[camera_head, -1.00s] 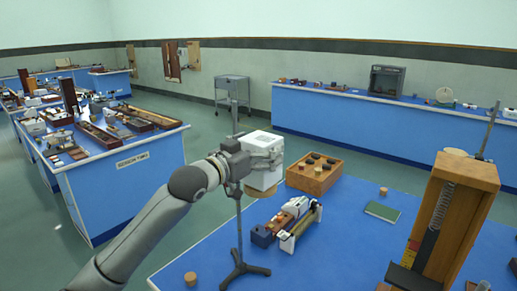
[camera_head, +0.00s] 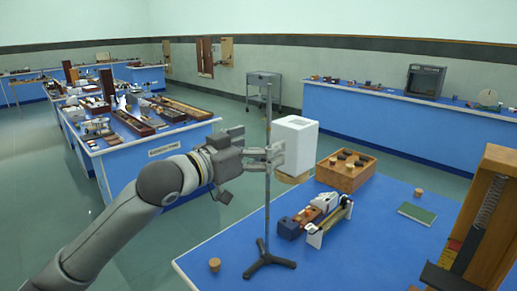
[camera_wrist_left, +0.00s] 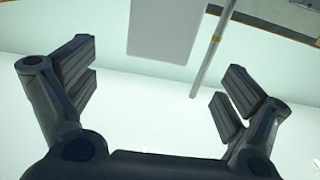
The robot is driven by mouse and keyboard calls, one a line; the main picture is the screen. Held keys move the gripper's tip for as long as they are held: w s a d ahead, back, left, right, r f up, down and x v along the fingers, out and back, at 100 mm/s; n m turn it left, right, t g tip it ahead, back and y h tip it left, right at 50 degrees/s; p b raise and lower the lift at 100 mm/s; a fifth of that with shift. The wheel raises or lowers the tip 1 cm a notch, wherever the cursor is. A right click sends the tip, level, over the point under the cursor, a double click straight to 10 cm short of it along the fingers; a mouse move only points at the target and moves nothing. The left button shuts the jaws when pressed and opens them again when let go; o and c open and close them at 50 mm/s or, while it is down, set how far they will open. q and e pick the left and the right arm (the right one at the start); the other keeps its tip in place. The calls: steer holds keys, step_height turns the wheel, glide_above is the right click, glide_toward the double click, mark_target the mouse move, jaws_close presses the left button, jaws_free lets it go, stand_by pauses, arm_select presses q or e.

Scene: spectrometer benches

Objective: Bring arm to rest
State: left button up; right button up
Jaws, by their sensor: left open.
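My left gripper (camera_head: 266,160) is open and empty in the head view. I cannot tell whether a finger touches the rod. My right gripper is not in view.
The blue bench (camera_head: 350,255) holds a wooden tray (camera_head: 345,175) of dark pieces, a small instrument (camera_head: 318,215), a green book (camera_head: 417,214) and a tall wooden spring stand (camera_head: 480,220). Open floor (camera_head: 230,125) lies between the benches.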

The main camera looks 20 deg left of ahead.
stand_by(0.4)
arm_select(q)
steer(key=s+d+f+g+y, duration=0.1)
steer(key=s+d+f+g, duration=0.15)
steer(key=f, duration=0.95)
steer(key=s+d+f+g+y, duration=0.1)
steer(key=s+f+g+y, duration=0.15)
steer(key=f, duration=1.05)
steer(key=s+d+f+n+g+y, duration=0.1)
steer(key=s+f+g, duration=0.3)
steer(key=s+f, duration=0.75)
steer(key=s+d+f+n+g+y, duration=0.1)
steer(key=s+f+g, duration=0.3)
steer(key=s+f, duration=0.75)
steer(key=s+f+g, duration=0.1)
steer(key=s+f, duration=0.2)
steer(key=f, duration=0.9)
steer(key=s+f+g, duration=0.1)
steer(key=s+f, duration=0.2)
steer(key=f, duration=0.9)
steer(key=s+a+f+g, duration=0.1)
steer(key=s+a+f, duration=0.2)
steer(key=s+f, duration=1.2)
steer(key=shift+a+y, duration=0.2)
steer(key=shift+y, duration=0.15)
